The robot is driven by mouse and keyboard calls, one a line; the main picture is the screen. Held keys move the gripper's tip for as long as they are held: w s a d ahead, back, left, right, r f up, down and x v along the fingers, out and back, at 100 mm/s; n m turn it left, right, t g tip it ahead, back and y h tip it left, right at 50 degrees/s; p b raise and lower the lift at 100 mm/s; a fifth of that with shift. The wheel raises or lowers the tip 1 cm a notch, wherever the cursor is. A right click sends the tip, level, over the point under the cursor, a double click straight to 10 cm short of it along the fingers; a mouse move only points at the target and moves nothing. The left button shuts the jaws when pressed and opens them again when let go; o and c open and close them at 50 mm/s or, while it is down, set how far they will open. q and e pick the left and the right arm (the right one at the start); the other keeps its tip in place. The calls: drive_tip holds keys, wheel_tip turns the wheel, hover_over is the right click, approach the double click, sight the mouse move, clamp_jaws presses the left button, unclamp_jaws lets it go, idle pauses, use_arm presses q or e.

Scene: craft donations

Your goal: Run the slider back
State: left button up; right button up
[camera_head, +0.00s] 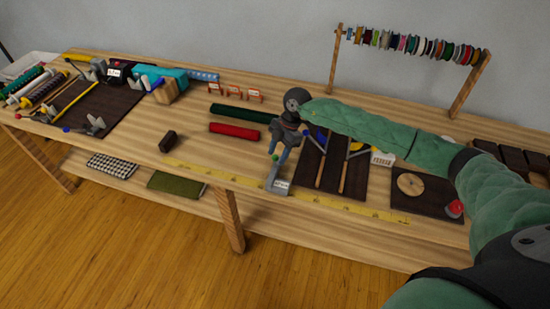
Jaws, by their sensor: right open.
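A grey slider (279,187) with a white label sits on the long yellow measuring strip (225,178) along the front of the workbench. My right gripper (278,156) points down just above and behind the slider, with its fingers apart. A grey upright part of the slider shows close below the fingertips. I cannot tell whether the fingers touch it or stand around it. My right arm, in a green quilted sleeve, reaches in from the right and hides part of the bench behind it. My left gripper is out of view.
A dark block (168,141) lies left of the slider, behind the strip. A red roll (234,130) and a green roll (240,113) lie farther back. A dark mat (312,160) with tools is close right. A spool rack (335,62) stands behind.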

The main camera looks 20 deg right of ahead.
sight(276, 161)
drive_tip(key=shift+p+x, duration=0.55)
drive_tip(key=shift+x, duration=1.2)
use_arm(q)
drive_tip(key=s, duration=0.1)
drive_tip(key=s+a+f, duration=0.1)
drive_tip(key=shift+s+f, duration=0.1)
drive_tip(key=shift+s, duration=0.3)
use_arm(e)
clamp_jaws()
